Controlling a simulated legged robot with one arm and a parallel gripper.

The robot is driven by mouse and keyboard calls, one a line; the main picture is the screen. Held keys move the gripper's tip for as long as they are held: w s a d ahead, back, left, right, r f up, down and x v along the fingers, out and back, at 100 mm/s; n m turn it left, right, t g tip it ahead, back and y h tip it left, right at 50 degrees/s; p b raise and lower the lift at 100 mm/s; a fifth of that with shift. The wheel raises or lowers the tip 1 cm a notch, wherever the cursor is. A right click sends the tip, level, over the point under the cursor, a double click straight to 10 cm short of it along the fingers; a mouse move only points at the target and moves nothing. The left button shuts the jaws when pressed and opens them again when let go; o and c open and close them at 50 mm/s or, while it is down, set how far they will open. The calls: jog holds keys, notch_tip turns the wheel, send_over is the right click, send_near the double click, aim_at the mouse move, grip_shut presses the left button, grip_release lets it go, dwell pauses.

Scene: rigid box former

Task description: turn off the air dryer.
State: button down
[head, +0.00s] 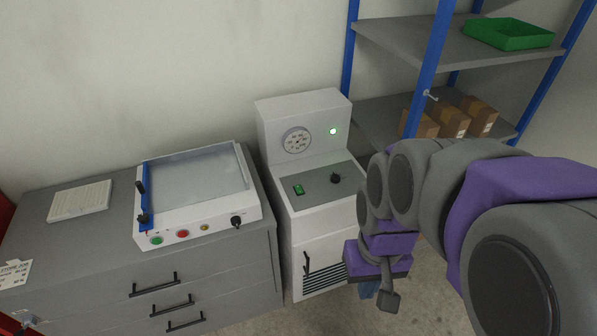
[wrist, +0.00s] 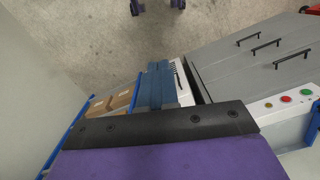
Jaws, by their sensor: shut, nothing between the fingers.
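The air dryer (head: 305,205) is a white cabinet with a grey sloped panel, standing in the middle of the head view. Its panel carries a green rocker switch (head: 298,189), which looks lit, and a black knob (head: 335,178).
At right, a blue-post shelf (head: 400,40) holds a green tray (head: 508,33) and several cartons (head: 452,121). The floor in front is clear.

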jog(key=w+a+t+p, duration=0.1)
jog(key=w+a, duration=0.1)
jog(key=w, duration=1.2)
jog(key=n+t+y+p, duration=0.1)
jog(key=n+t+p, duration=0.2)
jog(key=t+p, duration=0.1)
send_over(298, 186)
jog(key=s+d, duration=0.2)
jog(key=s, duration=0.3)
notch_tip(298, 186, down, 13)
jog(key=shift+w+a+r, duration=0.15)
jog(key=shift+w+a, duration=0.05)
jog(key=shift+w, duration=0.05)
jog(key=b+x, duration=0.1)
jog(key=x, duration=0.3)
jog(key=b+x, duration=0.1)
jog(key=x, duration=0.4)
jog(key=s+b+x, duration=0.1)
jog(key=x, duration=0.3)
jog(key=shift+d+f+b, duration=0.1)
jog(key=shift+f+b, duration=0.25)
jog(key=shift+f, duration=0.3)
